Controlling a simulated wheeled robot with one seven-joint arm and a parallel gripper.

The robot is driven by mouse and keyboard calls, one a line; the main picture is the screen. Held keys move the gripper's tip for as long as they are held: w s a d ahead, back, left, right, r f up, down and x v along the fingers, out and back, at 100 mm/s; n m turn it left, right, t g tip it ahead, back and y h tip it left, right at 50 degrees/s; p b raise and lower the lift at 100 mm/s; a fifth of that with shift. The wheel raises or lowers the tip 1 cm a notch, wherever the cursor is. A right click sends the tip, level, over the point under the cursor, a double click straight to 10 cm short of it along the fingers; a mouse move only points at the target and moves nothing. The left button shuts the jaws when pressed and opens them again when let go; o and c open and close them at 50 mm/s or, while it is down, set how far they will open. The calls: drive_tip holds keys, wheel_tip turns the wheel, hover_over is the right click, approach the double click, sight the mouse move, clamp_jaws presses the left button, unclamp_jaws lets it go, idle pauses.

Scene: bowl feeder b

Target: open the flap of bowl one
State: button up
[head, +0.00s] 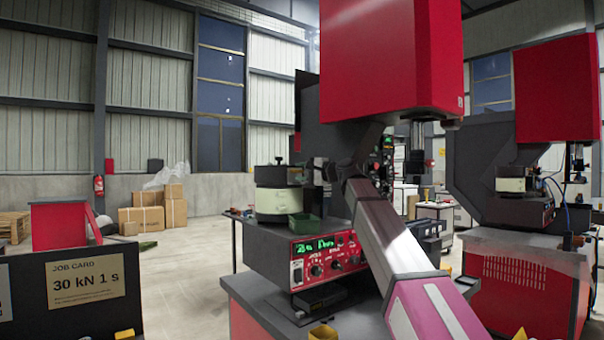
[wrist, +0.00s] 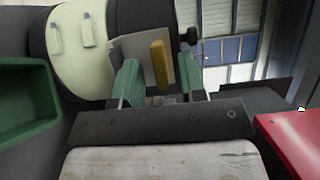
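A cream bowl feeder (head: 283,200) with a dark lid stands on the press beside the red control panel. No number shows on it, so I cannot tell from a label that it is bowl one. In the wrist view its cream wall (wrist: 75,40) is at the upper left. A light grey flap (wrist: 131,48) with an upright yellow tab (wrist: 160,65) is on its side. My gripper (wrist: 159,78) is open, with one green finger on each side of the tab. Gaps show between the tab and both fingers. In the head view the flap is hidden behind my arm.
A green tray (head: 304,227) sits close by the bowl, and in the wrist view (wrist: 25,110) it is left of my gripper. The red press head (head: 385,60) hangs above my arm. Another press with a cream bowl (head: 518,178) stands to the right.

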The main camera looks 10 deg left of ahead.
drive_tip(key=shift+a, duration=0.1)
clamp_jaws()
drive_tip(key=shift+s+f, duration=0.1)
drive_tip(key=shift+s+d+f+n+g+y, duration=0.25)
drive_tip(key=shift+d+f+n+g+y, duration=0.15)
drive_tip(key=shift+n+y, duration=1.1)
drive_tip(key=shift+s+d+f+n+g+y, duration=0.3)
drive_tip(key=shift+f+n+g+y, duration=0.25)
drive_tip(key=shift+n+y, duration=0.95)
drive_tip(key=shift+s+d+f+n+g+y, duration=0.3)
drive_tip(key=shift+n+y, duration=0.6)
drive_tip(key=shift+y, duration=1.1)
drive_tip(key=shift+f, duration=0.15)
unclamp_jaws()
drive_tip(key=shift+d+f, duration=0.1)
drive_tip(key=shift+d, duration=0.05)
